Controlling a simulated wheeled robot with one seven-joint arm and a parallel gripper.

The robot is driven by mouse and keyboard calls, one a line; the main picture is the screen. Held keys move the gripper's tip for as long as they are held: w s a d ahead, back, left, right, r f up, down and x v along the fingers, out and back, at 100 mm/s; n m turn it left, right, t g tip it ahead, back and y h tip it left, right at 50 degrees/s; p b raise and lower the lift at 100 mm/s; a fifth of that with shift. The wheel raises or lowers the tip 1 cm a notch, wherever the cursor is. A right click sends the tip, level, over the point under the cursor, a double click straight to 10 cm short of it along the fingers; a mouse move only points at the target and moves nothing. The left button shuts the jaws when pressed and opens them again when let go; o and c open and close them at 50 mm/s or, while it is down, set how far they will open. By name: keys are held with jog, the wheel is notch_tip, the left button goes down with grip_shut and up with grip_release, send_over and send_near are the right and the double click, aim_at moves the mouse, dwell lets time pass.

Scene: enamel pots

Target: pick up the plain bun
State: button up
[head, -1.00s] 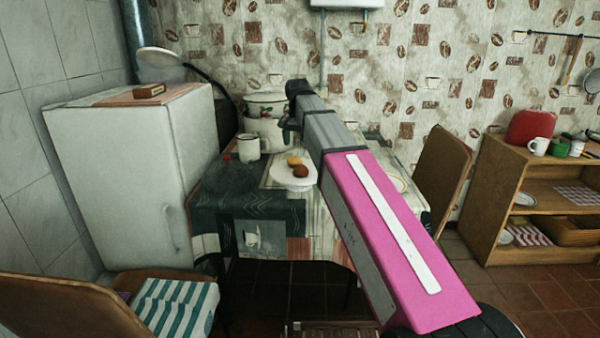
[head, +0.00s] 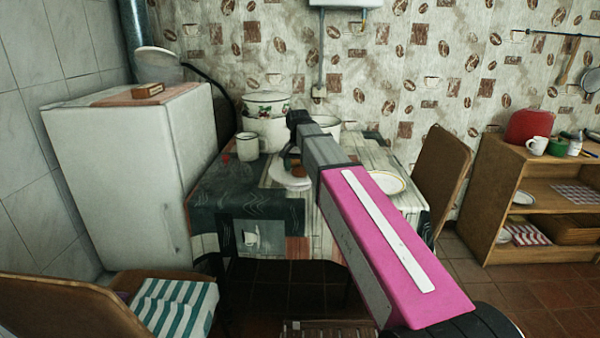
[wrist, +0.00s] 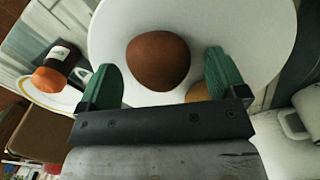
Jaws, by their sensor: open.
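A round brown bun (wrist: 158,58) lies on a white plate (wrist: 255,25) in the wrist view. A second, tan bun (wrist: 198,92) is mostly hidden behind my gripper's bar and right finger. I cannot tell for certain which is the plain bun. My gripper (wrist: 160,74) is open and empty, with green fingers on either side of the brown bun's near part. I cannot tell whether they touch it. In the head view my gripper (head: 291,157) is low over the white plate (head: 290,184), and the buns are mostly hidden by the arm.
A white mug (head: 247,146) and enamel pots (head: 266,131) stand behind the plate on the table. A yellow-rimmed plate (head: 388,183) lies to the right; the wrist view shows a dark and orange item (wrist: 60,68) near it. A chair (head: 442,180) stands at the table's right.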

jog(key=shift+f, duration=0.2)
jog(key=c, duration=0.8)
jog(key=shift+r, duration=0.15)
